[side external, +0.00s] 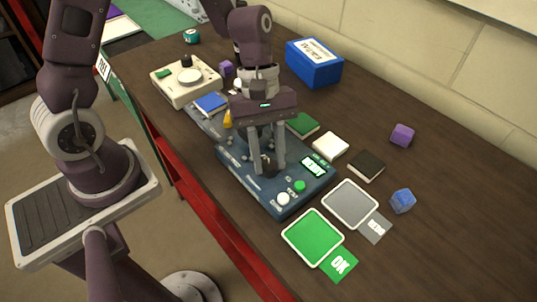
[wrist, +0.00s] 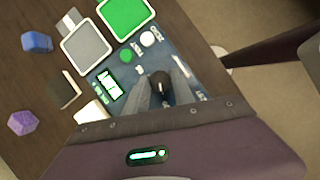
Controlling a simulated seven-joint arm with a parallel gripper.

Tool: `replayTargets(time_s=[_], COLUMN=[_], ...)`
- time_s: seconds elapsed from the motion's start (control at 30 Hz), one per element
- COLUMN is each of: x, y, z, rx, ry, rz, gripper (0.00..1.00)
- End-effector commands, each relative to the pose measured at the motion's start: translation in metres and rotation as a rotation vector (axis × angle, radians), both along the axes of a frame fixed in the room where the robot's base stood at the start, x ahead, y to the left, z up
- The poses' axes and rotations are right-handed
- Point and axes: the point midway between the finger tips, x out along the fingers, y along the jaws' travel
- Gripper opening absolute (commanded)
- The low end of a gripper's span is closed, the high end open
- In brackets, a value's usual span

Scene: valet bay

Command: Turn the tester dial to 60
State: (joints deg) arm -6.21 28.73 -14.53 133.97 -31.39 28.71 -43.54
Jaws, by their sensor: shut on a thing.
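The tester (side external: 262,193) is a dark blue panel on the wooden bench, with a lit green display (side external: 314,167) whose text I cannot read for sure. A round green button (side external: 300,186) and a round white button (side external: 283,199) sit near its front corner. The dial (wrist: 160,80) is a dark knob on the panel, seen between my fingertips in the wrist view. My gripper (side external: 267,164) points down over the panel and is shut on the dial. My fingers partly hide the dial and its scale, so its setting cannot be read.
A green OK pad (side external: 313,238) and a grey pad (side external: 350,204) lie beside the tester. Green, white and black blocks lie behind it, with a purple cube (side external: 402,135) and a blue cube (side external: 403,201). A blue box (side external: 314,66) and a cream device (side external: 172,92) stand farther back.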

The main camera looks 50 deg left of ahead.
Motion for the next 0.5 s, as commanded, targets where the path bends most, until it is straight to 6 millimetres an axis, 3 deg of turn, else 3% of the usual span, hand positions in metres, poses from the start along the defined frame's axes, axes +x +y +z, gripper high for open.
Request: replayTargets(time_s=[0.5], x=[0.0030], y=[-0.0018], z=[0.0003], rx=[0.000], ry=[-0.002], rz=[-0.396], gripper=[0.00])
